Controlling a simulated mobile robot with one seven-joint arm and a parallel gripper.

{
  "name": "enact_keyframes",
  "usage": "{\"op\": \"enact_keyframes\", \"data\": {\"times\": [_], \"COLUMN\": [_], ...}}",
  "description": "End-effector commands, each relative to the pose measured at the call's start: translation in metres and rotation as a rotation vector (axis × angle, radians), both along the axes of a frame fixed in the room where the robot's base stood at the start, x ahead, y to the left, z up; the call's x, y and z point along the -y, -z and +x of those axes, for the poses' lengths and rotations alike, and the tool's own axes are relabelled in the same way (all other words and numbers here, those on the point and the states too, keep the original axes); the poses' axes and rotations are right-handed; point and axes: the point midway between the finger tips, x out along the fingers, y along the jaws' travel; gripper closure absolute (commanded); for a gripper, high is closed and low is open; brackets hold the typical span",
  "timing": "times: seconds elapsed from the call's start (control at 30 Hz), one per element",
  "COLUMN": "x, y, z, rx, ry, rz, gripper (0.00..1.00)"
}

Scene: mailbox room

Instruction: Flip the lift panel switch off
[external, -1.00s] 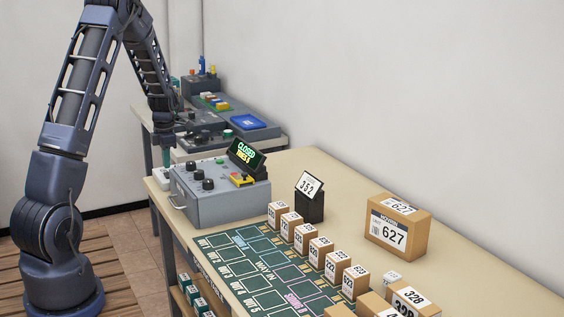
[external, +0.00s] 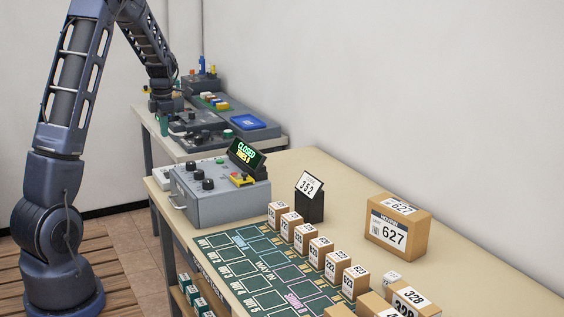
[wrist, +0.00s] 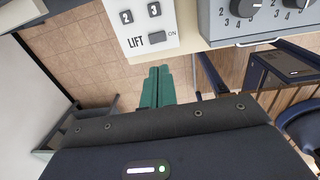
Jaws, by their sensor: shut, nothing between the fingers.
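The white lift panel (wrist: 150,20) shows at the top of the wrist view, with buttons marked 2 and 3. Below them, beside the word LIFT, is a small grey switch (wrist: 157,37) with ON printed at its right. Which way the switch is set is hard to tell. In the external view the lift panel (external: 163,180) lies at the left end of the near table, beside the grey console. My gripper (wrist: 158,70) has its green fingers together and empty, just below the panel's edge in the wrist view. In the external view my gripper (external: 163,128) is above and behind the panel, apart from it.
The grey console (external: 222,203) with black knobs and a lit CLOSED sign stands right of the panel. A second table (external: 205,151) with more equipment is behind. Small numbered boxes (external: 300,237) line the near table. Tiled floor (wrist: 80,55) shows below the panel.

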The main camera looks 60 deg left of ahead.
Motion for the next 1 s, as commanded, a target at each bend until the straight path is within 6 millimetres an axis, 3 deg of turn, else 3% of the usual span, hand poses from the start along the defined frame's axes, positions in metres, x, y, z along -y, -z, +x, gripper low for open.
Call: {"op": "enact_keyframes", "data": {"times": [0.83,1.0], "x": [-0.0039,-0.0049], "y": [-0.0020,0.0050], "z": [0.0008,0.0003], "rx": [0.003,0.001], "ry": [0.002,0.001], "rz": [0.066,0.065], "gripper": [1.00,1.00]}}
